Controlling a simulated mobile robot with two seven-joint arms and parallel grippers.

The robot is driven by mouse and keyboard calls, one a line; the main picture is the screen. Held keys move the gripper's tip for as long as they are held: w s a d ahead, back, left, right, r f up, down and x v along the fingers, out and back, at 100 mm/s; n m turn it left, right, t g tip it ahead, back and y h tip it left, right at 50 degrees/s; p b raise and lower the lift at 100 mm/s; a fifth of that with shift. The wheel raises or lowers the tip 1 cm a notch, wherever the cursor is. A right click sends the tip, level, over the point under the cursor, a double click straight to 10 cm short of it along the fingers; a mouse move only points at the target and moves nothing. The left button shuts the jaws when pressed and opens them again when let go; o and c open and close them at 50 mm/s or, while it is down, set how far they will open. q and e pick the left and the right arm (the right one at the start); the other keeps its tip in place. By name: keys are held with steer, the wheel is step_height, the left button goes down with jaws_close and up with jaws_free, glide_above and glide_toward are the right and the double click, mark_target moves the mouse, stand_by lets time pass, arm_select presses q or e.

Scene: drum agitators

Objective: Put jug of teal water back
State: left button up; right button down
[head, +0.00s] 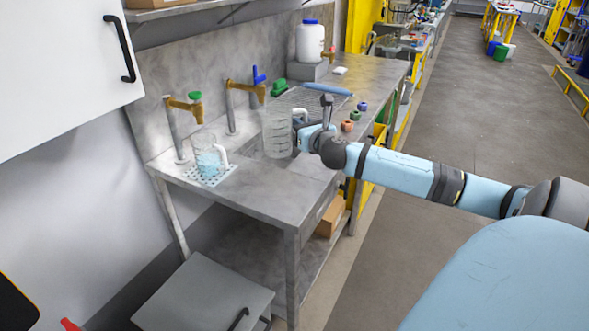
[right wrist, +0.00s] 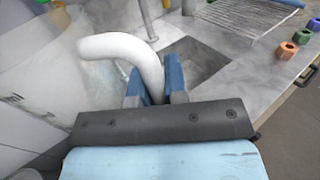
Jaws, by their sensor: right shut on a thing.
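A clear jug with teal water (head: 207,165) and a white handle stands upright on a perforated pale-teal mat (head: 226,177) at the left end of the metal counter. A second clear jug (head: 277,136), with no teal water visible in it, is upright near the counter's middle. My right gripper (head: 305,133) is at this second jug's right side, and its blue fingers are shut on the white handle (right wrist: 120,47), also seen in the right wrist view (right wrist: 155,92). I cannot tell whether this jug touches the counter. My left gripper is out of view.
A sink (right wrist: 205,62) is set in the counter. Two brass taps, one with a green knob (head: 195,96) and one with a blue lever (head: 258,75), stand along the back. A rack (head: 312,98), coloured small parts (head: 347,126) and a white container (head: 310,43) are farther back.

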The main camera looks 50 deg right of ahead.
step_height(320, 180, down, 12)
steer(key=shift+f+b, duration=0.25)
steer(key=shift+b, duration=0.75)
step_height(320, 180, down, 3)
steer(key=shift+b, duration=0.4)
steer(key=shift+f, duration=0.15)
steer(key=c, duration=1.1)
jaws_free()
steer(key=shift+c, duration=0.2)
steer(key=shift+r, duration=0.2)
